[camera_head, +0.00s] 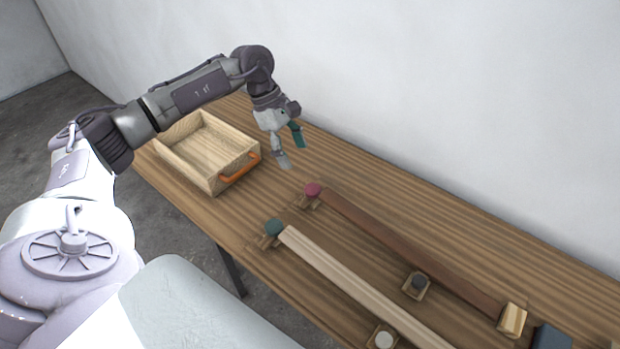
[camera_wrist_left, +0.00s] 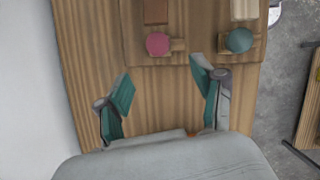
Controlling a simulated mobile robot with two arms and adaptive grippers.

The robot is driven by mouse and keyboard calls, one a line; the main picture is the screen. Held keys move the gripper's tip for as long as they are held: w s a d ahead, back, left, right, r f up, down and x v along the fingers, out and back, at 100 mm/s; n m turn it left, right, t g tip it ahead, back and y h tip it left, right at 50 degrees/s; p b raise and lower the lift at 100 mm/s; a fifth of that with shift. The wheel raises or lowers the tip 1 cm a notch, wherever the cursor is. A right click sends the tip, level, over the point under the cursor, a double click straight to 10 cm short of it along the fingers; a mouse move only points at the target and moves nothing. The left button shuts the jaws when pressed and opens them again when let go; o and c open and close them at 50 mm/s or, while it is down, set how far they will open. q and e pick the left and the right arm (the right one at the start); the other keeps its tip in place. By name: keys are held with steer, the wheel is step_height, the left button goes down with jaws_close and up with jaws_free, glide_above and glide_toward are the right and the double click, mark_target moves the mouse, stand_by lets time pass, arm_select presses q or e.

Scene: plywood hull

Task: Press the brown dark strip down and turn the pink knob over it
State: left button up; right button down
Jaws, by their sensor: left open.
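The brown dark strip (camera_head: 400,246) runs across the table from the pink knob towards the lower right in the head view. Its near end (camera_wrist_left: 156,11) shows at the top of the left wrist view. The pink knob (camera_head: 313,190) sits on a small wooden block at the strip's left end; it also shows in the left wrist view (camera_wrist_left: 158,43). My left gripper (camera_head: 292,156) is open and empty above the table, to the upper left of the pink knob and apart from it. In the left wrist view its fingers (camera_wrist_left: 162,100) are spread wide. My right gripper is not in view.
A pale strip (camera_head: 360,285) with a teal knob (camera_head: 275,227) lies in front of the brown one. A dark grey knob (camera_head: 418,282) and a white knob (camera_head: 383,340) sit on blocks nearby. A wooden tray (camera_head: 185,168) with an orange handle stands left. A wall backs the table.

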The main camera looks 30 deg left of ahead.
mark_target(311, 188)
arm_select(q)
steer(key=p+x, duration=0.2)
steer(key=x, duration=0.7)
steer(key=shift+w+d+f, duration=0.15)
steer(key=shift+f, duration=0.05)
steer(key=shift+d+f, duration=0.15)
steer(key=shift+f, duration=0.3)
steer(key=c, duration=1.1)
steer(key=shift+f+n+t, duration=0.1)
steer(key=shift+n+t, duration=0.2)
steer(key=shift+n, duration=0.5)
steer(key=shift+c, duration=0.2)
steer(key=shift+n+t+b, duration=0.3)
steer(key=shift+n, duration=0.3)
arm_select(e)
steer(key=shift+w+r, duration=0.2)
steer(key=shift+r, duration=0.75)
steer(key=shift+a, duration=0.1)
arm_select(q)
steer(key=o, duration=1.1)
